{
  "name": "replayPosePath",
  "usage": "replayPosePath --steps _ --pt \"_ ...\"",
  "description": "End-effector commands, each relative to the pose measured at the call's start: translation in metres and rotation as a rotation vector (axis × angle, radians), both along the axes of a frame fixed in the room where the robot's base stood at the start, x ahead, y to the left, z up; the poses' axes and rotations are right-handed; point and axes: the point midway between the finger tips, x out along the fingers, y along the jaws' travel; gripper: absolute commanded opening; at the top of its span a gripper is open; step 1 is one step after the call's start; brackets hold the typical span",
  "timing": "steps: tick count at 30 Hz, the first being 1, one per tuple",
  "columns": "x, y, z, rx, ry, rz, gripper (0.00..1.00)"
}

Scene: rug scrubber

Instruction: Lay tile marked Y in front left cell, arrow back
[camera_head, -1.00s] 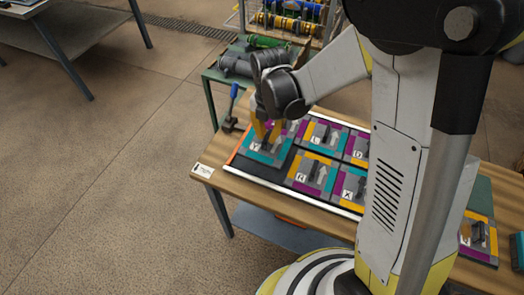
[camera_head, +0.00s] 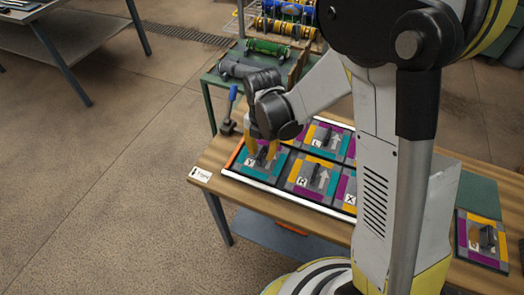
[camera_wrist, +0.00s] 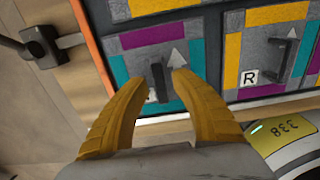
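The tile marked Y (camera_head: 280,162) lies in the front left cell of the tray (camera_head: 262,186) and looks flat. It has teal sides, a purple strip and a dark upright handle. In the wrist view, the Y tile (camera_wrist: 195,83) has its white arrow pointing up the picture, toward the back row. My finger partly hides its letter. My gripper (camera_wrist: 163,77) is open, its yellow fingertips on either side of the handle (camera_wrist: 157,80) with small gaps showing. In the head view, my gripper (camera_head: 262,150) is low over the tile.
Tile R (camera_head: 312,177) sits right of Y, and tile X (camera_head: 349,192) beyond it. Tile L (camera_head: 325,138) is in the back row. A blue-handled tool (camera_head: 230,108) stands behind the tray's left end. Another tile (camera_head: 482,240) lies at the table's right.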

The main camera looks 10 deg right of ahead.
Motion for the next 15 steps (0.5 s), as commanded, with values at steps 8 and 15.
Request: replayPosePath --steps 8,15 --pt "0.0 0.0 0.002 0.0 0.0 0.0 0.29" --pt "-0.001 0.0 0.04 0.0 0.0 0.0 0.29"
